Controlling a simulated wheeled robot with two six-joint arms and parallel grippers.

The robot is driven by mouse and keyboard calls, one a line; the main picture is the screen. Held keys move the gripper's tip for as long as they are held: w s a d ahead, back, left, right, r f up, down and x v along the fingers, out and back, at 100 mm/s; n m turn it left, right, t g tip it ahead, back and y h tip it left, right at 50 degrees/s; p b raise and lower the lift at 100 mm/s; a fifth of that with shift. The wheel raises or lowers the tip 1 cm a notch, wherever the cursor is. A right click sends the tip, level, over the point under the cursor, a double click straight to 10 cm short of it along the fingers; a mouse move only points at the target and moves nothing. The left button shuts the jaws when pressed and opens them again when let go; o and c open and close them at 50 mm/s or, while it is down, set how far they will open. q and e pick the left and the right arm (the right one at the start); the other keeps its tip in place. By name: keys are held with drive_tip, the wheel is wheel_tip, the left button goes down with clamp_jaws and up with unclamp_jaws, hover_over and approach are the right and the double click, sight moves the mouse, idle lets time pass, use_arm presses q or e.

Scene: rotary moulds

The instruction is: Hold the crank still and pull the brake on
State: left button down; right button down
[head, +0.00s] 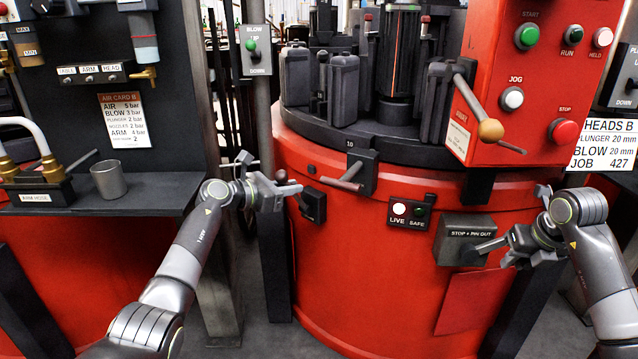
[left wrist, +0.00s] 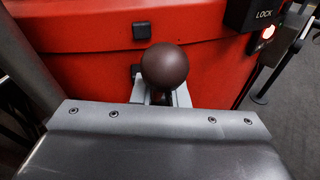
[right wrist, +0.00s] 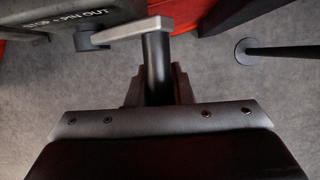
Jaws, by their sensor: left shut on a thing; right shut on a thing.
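My left gripper (head: 284,188) is at the left side of the red machine body. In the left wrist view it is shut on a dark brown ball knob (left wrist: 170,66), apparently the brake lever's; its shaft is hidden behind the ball. My right gripper (head: 510,254) is at the front right of the machine. It is shut on the dark upright handle (right wrist: 157,68) of a crank. The crank's pale metal arm (right wrist: 133,29) runs from that handle to the dark box marked STOP + PIN OUT (head: 464,240). No lettering naming the brake is readable.
A T-shaped handle (head: 347,178) sits between my grippers. A shelf with a metal cup (head: 108,180) stands left. The LIVE lamp (head: 398,208) is lit white.

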use_arm(q)
drive_tip(key=s+a+f+m+t+h, duration=0.1)
drive_tip(key=s+a+f+t+h, duration=0.1)
drive_tip(key=f+h, duration=0.4)
drive_tip(key=shift+s+a+t, duration=0.3)
drive_tip(key=shift+s+t, duration=0.45)
drive_tip(key=shift+t, duration=0.65)
use_arm(e)
drive_tip(key=shift+a, duration=0.1)
use_arm(q)
drive_tip(key=shift+f, duration=0.1)
drive_tip(key=c, duration=1.5)
unclamp_jaws()
drive_tip(key=shift+m, duration=0.3)
drive_tip(key=shift+o, duration=0.3)
drive_tip(key=shift+a, duration=0.1)
drive_tip(key=shift+r, duration=0.2)
